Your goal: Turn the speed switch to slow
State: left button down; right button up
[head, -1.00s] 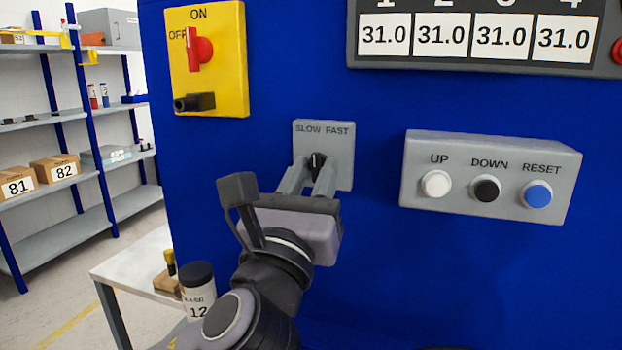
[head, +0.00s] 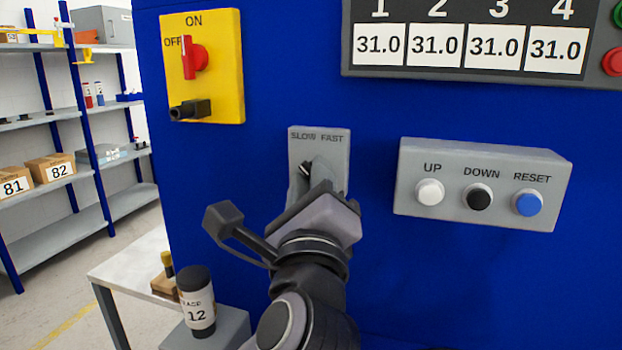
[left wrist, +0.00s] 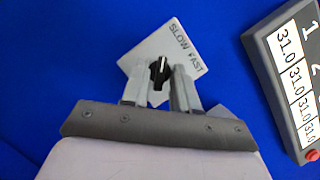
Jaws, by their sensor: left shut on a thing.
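The speed switch plate (head: 337,146) is grey, marked SLOW and FAST, and fixed to a blue panel. Its black knob (head: 305,168) is partly hidden by my left gripper (head: 312,177). The knob's visible end leans up and left, towards SLOW. In the left wrist view the black knob (left wrist: 159,73) with its white mark sits between the two fingers of the left gripper (left wrist: 160,78). The mark is turned to the SLOW side of the tilted plate (left wrist: 150,52). The left gripper is shut on the knob, with its hand tilted. My right gripper is not in view.
A grey box with UP, DOWN and RESET buttons (head: 482,150) is right of the switch. A yellow ON/OFF switch (head: 222,90) is up and left. A display (head: 480,72) reading 31.0 is above. A jar marked 12 (head: 196,300) stands lower left.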

pick_arm(q)
jog(key=shift+n, duration=0.3)
jog(key=c, duration=1.2)
grip_release()
jog(key=b+v, duration=0.1)
jog(key=v, duration=0.6)
jog(key=shift+s+d, duration=0.1)
jog(key=shift+s, duration=0.05)
